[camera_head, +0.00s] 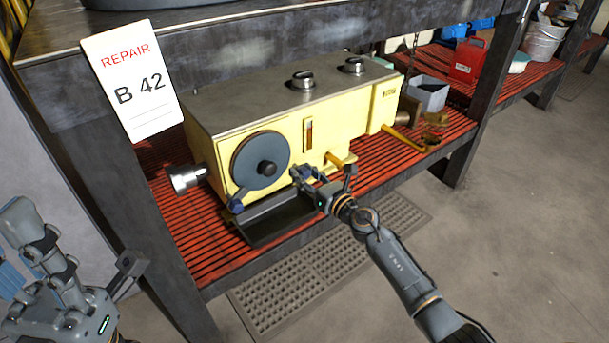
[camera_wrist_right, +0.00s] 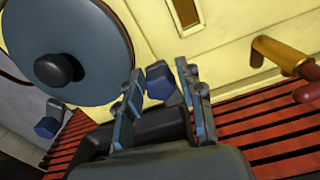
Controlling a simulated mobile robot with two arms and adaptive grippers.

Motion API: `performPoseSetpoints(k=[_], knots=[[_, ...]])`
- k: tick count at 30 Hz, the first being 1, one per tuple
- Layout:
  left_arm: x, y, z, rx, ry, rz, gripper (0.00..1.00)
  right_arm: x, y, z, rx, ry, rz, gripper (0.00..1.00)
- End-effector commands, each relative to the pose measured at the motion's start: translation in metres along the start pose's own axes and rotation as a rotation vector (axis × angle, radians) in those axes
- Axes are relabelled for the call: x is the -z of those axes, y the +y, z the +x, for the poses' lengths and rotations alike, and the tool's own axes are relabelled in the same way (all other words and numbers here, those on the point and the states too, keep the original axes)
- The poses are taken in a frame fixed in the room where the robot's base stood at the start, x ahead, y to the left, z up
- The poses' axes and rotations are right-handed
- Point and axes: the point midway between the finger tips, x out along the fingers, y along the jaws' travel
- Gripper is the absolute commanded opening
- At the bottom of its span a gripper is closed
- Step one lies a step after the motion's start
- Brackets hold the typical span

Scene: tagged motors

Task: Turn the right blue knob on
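The right blue knob (camera_wrist_right: 163,82) sits low on the front of the yellow machine (camera_head: 350,126), right of a large grey-blue wheel (camera_head: 260,160). My right gripper (camera_head: 318,182) is at the machine's lower front. In the right wrist view its two fingers (camera_wrist_right: 161,98) are apart, one on each side of the knob; I see no clear contact. In the head view the gripper partly hides this knob. The left blue knob (camera_head: 236,205) is below the wheel and also shows in the wrist view (camera_wrist_right: 47,126). My left gripper (camera_head: 80,245) is open and empty at the lower left.
A dark tray (camera_head: 272,222) lies under the machine's front, on the red slatted shelf (camera_head: 205,258). A yellow-orange handle (camera_wrist_right: 280,52) sticks out right of the right gripper. A table leg (camera_head: 125,190) and a "REPAIR B 42" tag (camera_head: 131,80) stand at left.

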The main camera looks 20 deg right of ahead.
Motion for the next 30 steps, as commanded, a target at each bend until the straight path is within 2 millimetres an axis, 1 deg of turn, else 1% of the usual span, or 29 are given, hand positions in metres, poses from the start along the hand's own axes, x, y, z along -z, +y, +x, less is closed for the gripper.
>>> performPoseSetpoints(k=[6, 8, 9, 12, 17, 23, 30], knots=[[0.0011, 0.0000, 0.0015, -0.001, 0.006, 0.000, 0.40, -0.0002, 0.0000, 0.0002, 0.000, 0.000, 0.000, 0.37], [0.0012, 0.0000, 0.0014, -0.001, 0.006, 0.000, 0.40, -0.0002, 0.0000, 0.0002, 0.000, 0.000, 0.000, 0.25], [0.0013, 0.0000, 0.0013, 0.000, 0.006, 0.000, 0.40, -0.0002, 0.0000, 0.0001, 0.000, 0.000, 0.000, 0.17], [0.0013, 0.0000, 0.0009, 0.000, 0.005, 0.000, 0.40, -0.0001, 0.0000, 0.0001, 0.000, 0.000, 0.000, 0.00], [0.0014, -0.0001, 0.0008, 0.001, 0.004, 0.000, 0.40, -0.0001, -0.0001, 0.0000, 0.000, 0.000, 0.004, 0.00], [0.0022, -0.0003, 0.0021, 0.002, 0.005, 0.000, 0.40, -0.0003, -0.0001, -0.0001, 0.000, 0.000, 0.049, 0.00], [0.0042, -0.0009, 0.0010, 0.011, -0.006, -0.002, 0.40, -0.0004, -0.0003, -0.0002, 0.000, -0.002, 0.202, 0.00]])
